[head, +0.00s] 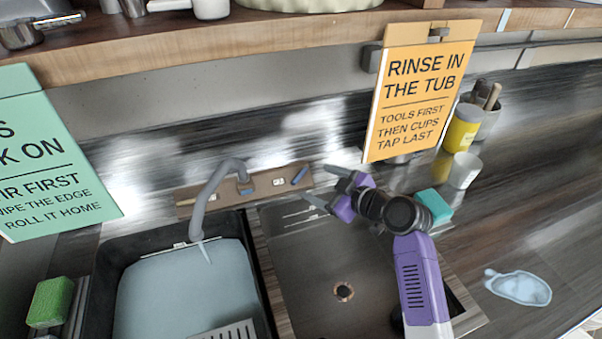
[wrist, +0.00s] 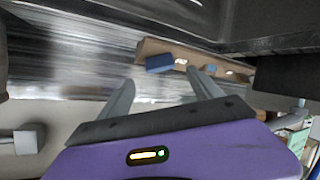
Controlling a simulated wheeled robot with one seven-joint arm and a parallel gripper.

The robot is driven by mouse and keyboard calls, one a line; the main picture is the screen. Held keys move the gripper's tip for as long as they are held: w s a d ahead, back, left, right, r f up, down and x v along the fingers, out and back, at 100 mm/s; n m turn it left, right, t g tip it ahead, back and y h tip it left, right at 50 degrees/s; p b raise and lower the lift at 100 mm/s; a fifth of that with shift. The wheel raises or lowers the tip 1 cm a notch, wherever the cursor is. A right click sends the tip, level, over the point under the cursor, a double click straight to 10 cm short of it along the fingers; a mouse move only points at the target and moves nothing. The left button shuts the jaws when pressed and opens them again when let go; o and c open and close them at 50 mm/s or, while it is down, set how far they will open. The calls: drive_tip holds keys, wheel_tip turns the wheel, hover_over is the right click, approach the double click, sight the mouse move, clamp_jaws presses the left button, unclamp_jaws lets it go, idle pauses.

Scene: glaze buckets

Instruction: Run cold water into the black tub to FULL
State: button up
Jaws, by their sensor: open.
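The black tub (head: 108,268) sits in the left basin under the grey curved spout (head: 205,205). Pale blue-grey water (head: 190,295) covers a wide area inside it, with dark wall showing above. The lever also shows in the wrist view (wrist: 159,63), just beyond my fingertips. My gripper (head: 316,182) is open and empty, its fingers pointing at the panel's right end, apart from the lever as far as I can see.
The right basin (head: 315,265) is empty, with a drain. An orange sign (head: 420,90) hangs behind my gripper. A teal sponge (head: 435,205), a white cup (head: 464,170) and a yellow container (head: 462,130) stand right. A green sponge (head: 50,302) is at left.

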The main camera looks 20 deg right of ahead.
sight(303, 177)
drive_tip(key=b+x, duration=0.2)
drive_tip(key=x, duration=0.5)
drive_tip(key=shift+w+f+b, duration=0.1)
drive_tip(key=shift+w+b, duration=0.1)
drive_tip(key=shift+b, duration=0.2)
drive_tip(key=shift+c, duration=0.4)
drive_tip(key=c, duration=1.3)
